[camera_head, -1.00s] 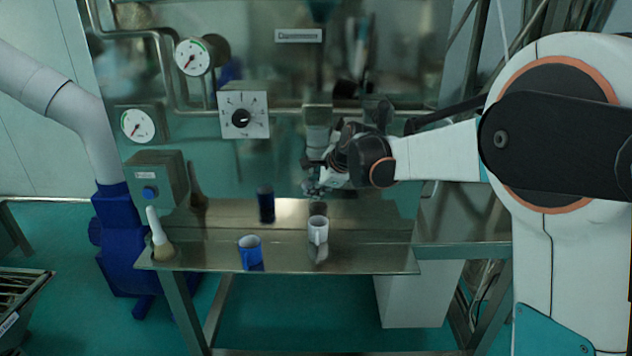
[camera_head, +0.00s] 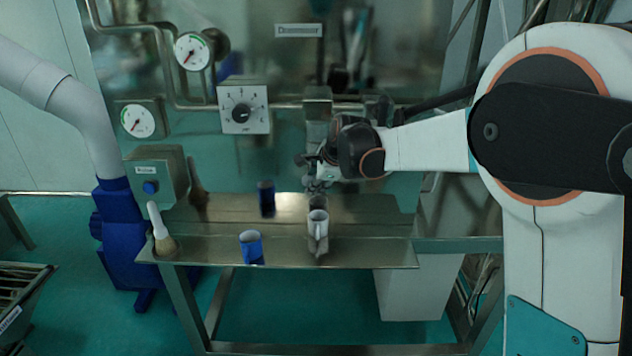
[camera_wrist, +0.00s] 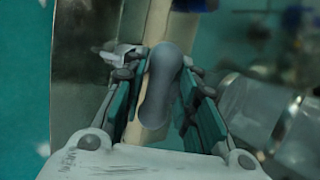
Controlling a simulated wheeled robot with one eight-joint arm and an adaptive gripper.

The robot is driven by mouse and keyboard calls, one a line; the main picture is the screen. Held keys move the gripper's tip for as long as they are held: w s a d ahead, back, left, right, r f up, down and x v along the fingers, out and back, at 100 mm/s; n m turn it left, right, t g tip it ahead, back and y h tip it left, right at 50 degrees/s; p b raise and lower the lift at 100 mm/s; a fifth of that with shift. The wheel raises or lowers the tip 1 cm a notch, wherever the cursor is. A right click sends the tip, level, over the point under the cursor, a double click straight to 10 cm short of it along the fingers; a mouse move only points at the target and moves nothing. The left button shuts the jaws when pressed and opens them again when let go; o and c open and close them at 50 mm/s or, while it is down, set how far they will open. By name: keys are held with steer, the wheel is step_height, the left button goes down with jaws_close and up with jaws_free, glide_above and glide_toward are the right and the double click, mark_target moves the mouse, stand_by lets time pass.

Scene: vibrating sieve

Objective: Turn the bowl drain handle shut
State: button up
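In the wrist view a grey, rounded, elongated handle (camera_wrist: 161,85), seemingly the bowl drain handle, lies between the two teal-padded fingers of my gripper (camera_wrist: 163,78). The fingers stand on either side of it, spread apart. A gap shows on the handle's right; contact on its left is unclear. A pale beige part shows beside and below the handle. In the head view my gripper (camera_head: 318,183) is at the pipe under the panel, above the back of the steel table. The handle cannot be made out there.
A control box (camera_head: 158,176) stands at left. A dial box (camera_head: 243,106) and gauges (camera_head: 193,51) are on the wall. A clear cylinder (camera_wrist: 255,105) is right of my fingers.

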steer(key=v, duration=1.2)
